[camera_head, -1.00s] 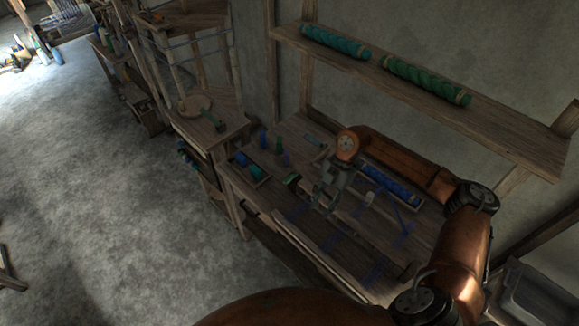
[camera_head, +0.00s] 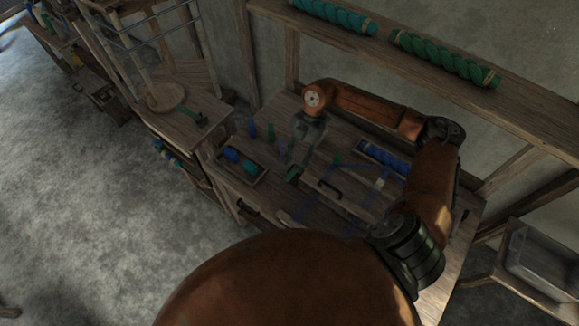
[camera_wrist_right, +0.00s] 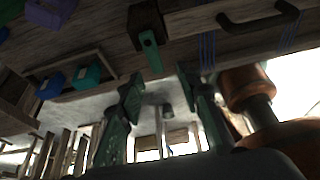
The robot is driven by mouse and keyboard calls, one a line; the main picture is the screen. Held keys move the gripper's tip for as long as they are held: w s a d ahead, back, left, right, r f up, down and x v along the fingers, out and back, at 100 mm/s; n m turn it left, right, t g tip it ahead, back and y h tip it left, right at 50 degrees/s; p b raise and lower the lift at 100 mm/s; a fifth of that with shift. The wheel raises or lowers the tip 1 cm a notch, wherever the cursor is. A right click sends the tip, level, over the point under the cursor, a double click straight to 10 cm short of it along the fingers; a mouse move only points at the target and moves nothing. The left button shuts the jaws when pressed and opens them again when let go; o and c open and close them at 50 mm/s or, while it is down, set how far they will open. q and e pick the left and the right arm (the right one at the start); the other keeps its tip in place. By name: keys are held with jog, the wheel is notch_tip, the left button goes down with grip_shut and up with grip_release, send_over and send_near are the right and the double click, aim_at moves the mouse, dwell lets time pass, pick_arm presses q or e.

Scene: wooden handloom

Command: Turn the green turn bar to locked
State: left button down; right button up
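My left gripper is not in view.
A tray (camera_head: 258,182) with blue and teal spools lies left of the bar. Upright spools (camera_head: 269,133) stand behind it. A dark handle (camera_head: 331,190) is to the right. A blue roll (camera_head: 384,158) lies farther back. A shelf (camera_head: 440,54) with rope rolls runs above the bench.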

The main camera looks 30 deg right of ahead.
aim_at(290, 175)
jog(key=f, duration=0.1)
jog(key=a+f, duration=0.1)
jog(key=f, duration=0.2)
jog(key=shift+w+a+f, duration=0.1)
jog(key=shift+w+a, duration=0.1)
jog(key=shift+w, duration=0.1)
jog(key=shift+s+a+f, duration=0.1)
jog(key=shift+a+f, duration=0.05)
jog(key=shift+f, duration=0.1)
jog(key=shift+s+f, duration=0.1)
jog(key=shift+s, duration=0.2)
jog(key=shift+w+f, duration=0.1)
jog(key=shift+w, duration=0.05)
jog(key=shift+c, duration=0.7)
grip_shut()
